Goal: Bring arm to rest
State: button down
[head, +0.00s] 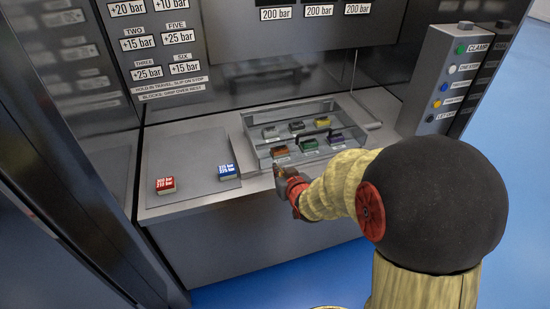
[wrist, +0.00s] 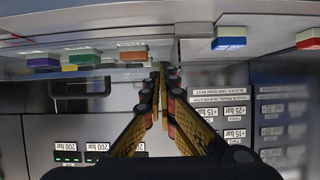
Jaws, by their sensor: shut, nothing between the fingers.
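My gripper (head: 281,174) is at the front edge of the counter, just in front of the clear-walled tray (head: 248,137). In the wrist view my gripper (wrist: 160,76) has its fingers together with nothing between them. No block touches the fingertips that I can see. My arm stretches in from the right and hides part of the counter's front.
A red block (head: 165,185) and a blue block (head: 228,172) sit on the flat left plate. The tray holds several coloured blocks, including a yellow one (head: 322,121). A button box (head: 446,85) stands at right. Blue floor is open beyond it.

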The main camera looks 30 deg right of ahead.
jog(key=s+f+g, duration=0.3)
jog(key=s+f, duration=0.4)
jog(key=s+a+r+g, duration=0.1)
jog(key=s+a+g, duration=0.25)
jog(key=s, duration=0.45)
jog(key=s+a+r+n+y, duration=0.1)
jog(key=s+a+r, duration=0.3)
jog(key=a+r, duration=0.3)
jog(key=s+a+r+n+y, duration=0.1)
jog(key=s+a+r, duration=0.4)
jog(key=r, duration=0.8)
jog(key=shift+s+a+n+y, duration=0.25)
jog(key=shift+a+n+y, duration=0.2)
jog(key=shift+a, duration=0.55)
jog(key=shift+d, duration=0.1)
